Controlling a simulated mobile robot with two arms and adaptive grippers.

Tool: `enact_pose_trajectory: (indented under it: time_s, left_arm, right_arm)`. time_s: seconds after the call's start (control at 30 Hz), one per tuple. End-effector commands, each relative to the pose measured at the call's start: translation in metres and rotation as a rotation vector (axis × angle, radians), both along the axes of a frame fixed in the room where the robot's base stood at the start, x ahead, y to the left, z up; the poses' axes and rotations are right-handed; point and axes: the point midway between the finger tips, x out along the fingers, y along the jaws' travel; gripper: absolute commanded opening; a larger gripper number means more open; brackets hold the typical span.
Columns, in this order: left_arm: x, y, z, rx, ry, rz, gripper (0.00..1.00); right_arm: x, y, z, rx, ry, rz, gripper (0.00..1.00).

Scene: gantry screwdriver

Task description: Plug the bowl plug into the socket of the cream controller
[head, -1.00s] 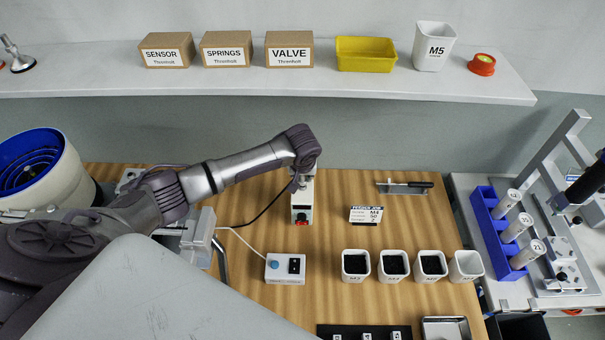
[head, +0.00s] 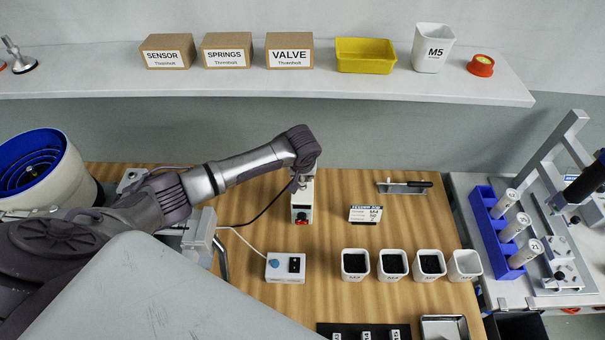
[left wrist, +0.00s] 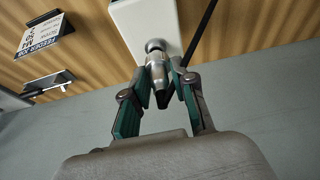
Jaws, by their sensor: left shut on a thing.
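The cream controller (head: 302,190) stands on the wooden bench below my left arm's wrist in the head view. Its front has a dark knob and a red part. In the left wrist view its pale body (left wrist: 146,22) is at the top. My left gripper (left wrist: 161,78) is shut on the silver, round bowl plug (left wrist: 155,60). The plug is lined up against the controller's face. I cannot tell how deep it sits; the socket is hidden. A black cable (head: 268,207) runs from the left towards the controller. My right gripper is not in view.
A white box (head: 285,275) with a blue knob stands in front of the controller. Several white bins (head: 393,275) and a feeder card (head: 366,214) are to the right. The bowl feeder (head: 62,185) is at the left. A shelf (head: 250,88) runs behind.

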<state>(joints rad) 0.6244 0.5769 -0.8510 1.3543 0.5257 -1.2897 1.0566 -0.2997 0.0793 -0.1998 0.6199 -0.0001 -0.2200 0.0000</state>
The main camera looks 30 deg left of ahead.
Motion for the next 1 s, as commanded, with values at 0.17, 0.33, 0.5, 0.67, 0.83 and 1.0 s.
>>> enact_pose_trajectory:
  time_s: [0.17,0.33,0.5,0.67,0.83,1.0]
  left_arm:
    - [0.0002,-0.0001,-0.0002,0.000,-0.001,0.000,0.00]
    - [0.0002,-0.0002,0.0004,-0.001,0.000,0.000,0.00]
    - [0.0004,-0.0003,0.0009,0.000,-0.001,0.000,0.00]
    - [0.0007,-0.0003,0.0004,0.000,-0.001,-0.001,0.00]
    - [0.0007,-0.0002,-0.0001,0.000,-0.001,-0.001,0.00]
    - [0.0007,-0.0002,-0.0003,0.001,-0.001,-0.001,0.00]
  right_arm:
    - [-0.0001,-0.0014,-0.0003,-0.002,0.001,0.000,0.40]
    - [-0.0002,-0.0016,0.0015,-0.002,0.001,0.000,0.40]
    - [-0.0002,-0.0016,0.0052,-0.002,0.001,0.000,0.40]
    - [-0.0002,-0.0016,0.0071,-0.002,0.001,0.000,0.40]
    - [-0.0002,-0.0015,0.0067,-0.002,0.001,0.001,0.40]
    - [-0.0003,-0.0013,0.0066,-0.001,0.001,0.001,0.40]
